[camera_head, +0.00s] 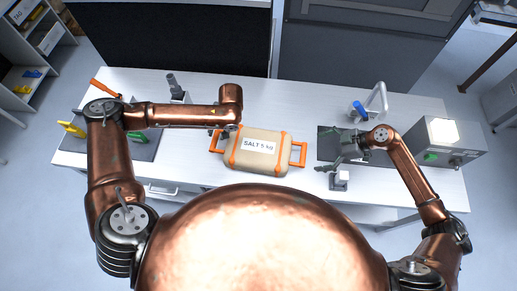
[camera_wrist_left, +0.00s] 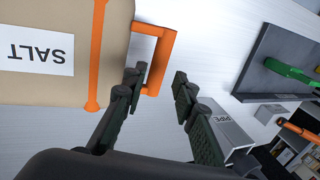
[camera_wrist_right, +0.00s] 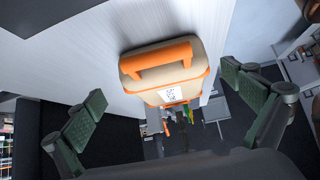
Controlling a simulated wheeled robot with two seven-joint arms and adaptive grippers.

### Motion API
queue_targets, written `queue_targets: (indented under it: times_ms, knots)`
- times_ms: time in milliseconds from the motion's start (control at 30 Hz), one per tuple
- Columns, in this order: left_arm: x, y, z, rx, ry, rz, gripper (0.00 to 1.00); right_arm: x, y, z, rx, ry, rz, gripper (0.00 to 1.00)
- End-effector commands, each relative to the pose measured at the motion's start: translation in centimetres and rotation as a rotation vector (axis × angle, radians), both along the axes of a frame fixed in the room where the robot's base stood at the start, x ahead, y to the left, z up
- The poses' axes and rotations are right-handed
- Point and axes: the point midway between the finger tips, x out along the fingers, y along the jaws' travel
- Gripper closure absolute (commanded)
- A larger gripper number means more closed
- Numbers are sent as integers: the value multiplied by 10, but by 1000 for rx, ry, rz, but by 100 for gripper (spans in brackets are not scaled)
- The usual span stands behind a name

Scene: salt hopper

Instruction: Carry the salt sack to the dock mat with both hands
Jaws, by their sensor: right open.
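The salt sack (camera_head: 258,150) is a tan block with orange straps and a label "SALT 5 kg". It rests on the middle of the white table, with an orange handle at each end. My left gripper (camera_head: 222,133) is at its left handle (camera_head: 215,142), partly hidden by my arm. In the left wrist view its fingers (camera_wrist_left: 158,78) are apart around the handle's end (camera_wrist_left: 165,48), not clamped. My right gripper (camera_head: 338,150) is open and empty, right of the right handle (camera_head: 299,154); the sack also shows ahead of it (camera_wrist_right: 165,72). A dark mat (camera_head: 325,150), possibly the dock mat, lies under it.
A second dark mat (camera_head: 142,150) with yellow and green items lies at the table's left. A grey box with a lit panel (camera_head: 440,155) stands at the right end. A white bent pipe (camera_head: 378,98) and a blue-handled item (camera_head: 360,110) stand behind the right mat.

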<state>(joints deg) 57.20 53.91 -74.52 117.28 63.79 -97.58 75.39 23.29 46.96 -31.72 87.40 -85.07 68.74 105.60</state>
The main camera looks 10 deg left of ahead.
Motion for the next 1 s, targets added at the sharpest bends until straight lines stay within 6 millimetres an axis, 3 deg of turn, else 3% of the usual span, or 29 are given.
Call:
queue_targets:
  times_ms: [500,1000]
  knots:
    - [3,21,-65,1,6,4,74,5,49,-48,3,6,3,0]
    - [4,24,-75,0,5,4,77,6,56,-56,0,4,3,3]
